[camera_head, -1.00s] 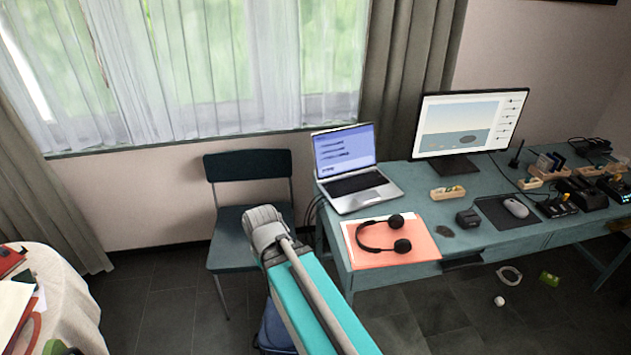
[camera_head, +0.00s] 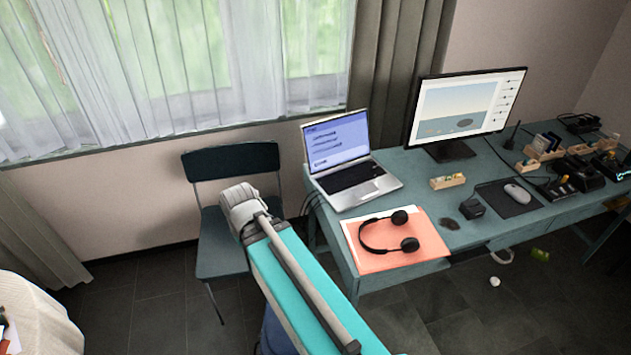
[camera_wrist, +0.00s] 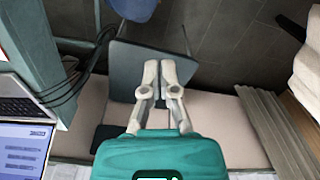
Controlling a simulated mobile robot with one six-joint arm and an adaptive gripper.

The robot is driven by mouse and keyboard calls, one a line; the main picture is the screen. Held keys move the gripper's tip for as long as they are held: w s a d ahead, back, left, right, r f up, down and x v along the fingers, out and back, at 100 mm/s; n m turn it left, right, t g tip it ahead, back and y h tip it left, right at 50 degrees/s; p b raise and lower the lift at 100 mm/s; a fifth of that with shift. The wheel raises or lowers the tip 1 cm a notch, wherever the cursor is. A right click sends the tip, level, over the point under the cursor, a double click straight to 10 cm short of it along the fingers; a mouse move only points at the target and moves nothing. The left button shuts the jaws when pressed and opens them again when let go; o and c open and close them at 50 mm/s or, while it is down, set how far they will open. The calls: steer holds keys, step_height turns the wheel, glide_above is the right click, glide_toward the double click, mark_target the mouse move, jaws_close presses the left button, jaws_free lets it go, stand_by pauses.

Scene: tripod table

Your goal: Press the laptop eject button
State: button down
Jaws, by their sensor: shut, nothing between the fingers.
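The silver laptop (camera_head: 345,165) stands open on the left end of the teal desk, its screen lit blue with lines of text. It also shows at the left edge of the wrist view (camera_wrist: 18,105), cut off by the frame. An eject button cannot be made out in either view. My gripper (camera_wrist: 153,75) shows in the wrist view with its two pale fingers together and nothing between them. It is over the dark chair and apart from the laptop.
A dark chair (camera_head: 228,160) stands left of the desk (camera_head: 430,170). Headphones (camera_head: 388,232) lie on an orange folder (camera_head: 425,245) in front of the laptop. A monitor (camera_head: 465,105) stands to its right. Cables (camera_wrist: 68,88) hang at the desk's left side. A cloth-covered table (camera_head: 40,310) is at lower left.

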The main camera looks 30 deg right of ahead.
steer(key=shift+d, duration=0.35)
steer(key=m+t+h+b, duration=0.2)
steer(key=m+t+b, duration=0.5)
steer(key=m+t, duration=0.3)
glide_above(322, 183)
steer(key=f+m+g, duration=0.1)
steer(key=shift+s+f, duration=0.1)
steer(key=shift+f, duration=0.05)
steer(key=shift+f, duration=0.15)
step_height(322, 183, down, 8)
steer(key=b, duration=0.8)
steer(key=shift+a+f+b, duration=0.1)
steer(key=shift+f+b, duration=0.1)
steer(key=shift+b, duration=0.1)
steer(key=shift+f, duration=0.1)
